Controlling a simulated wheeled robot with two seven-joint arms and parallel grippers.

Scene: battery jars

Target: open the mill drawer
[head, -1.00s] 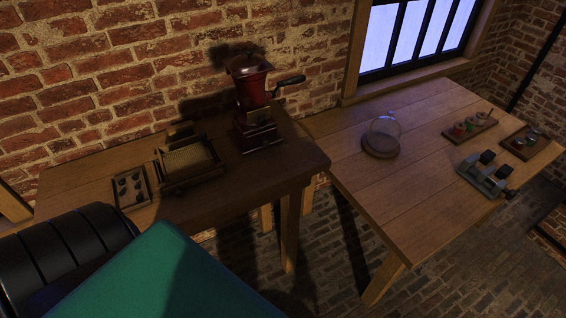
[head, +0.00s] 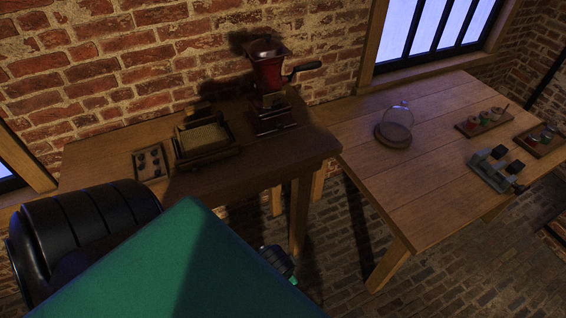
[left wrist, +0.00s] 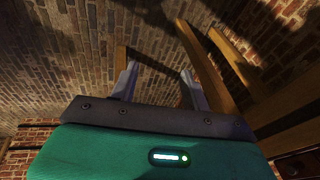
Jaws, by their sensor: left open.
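The red mill (head: 268,72) stands on the dark wooden bench against the brick wall in the head view. Its crank handle points right. Its drawer is in the dark wooden base (head: 273,120); the front is too dark and small to tell whether it is fully shut. My left gripper (left wrist: 158,84) shows in the left wrist view with its two fingers apart and nothing between them. It is away from the mill, with brick floor and wooden legs beyond it. In the head view my teal arm covers the lower left. My right gripper is not in view.
The dark bench (head: 110,150) also holds a small tray of dark pieces (head: 150,163) and a wooden box-like frame (head: 206,140). The lighter table (head: 430,190) at right carries a glass dome (head: 397,122), trays of jars and a metal device (head: 496,168). Brick floor shows between the legs.

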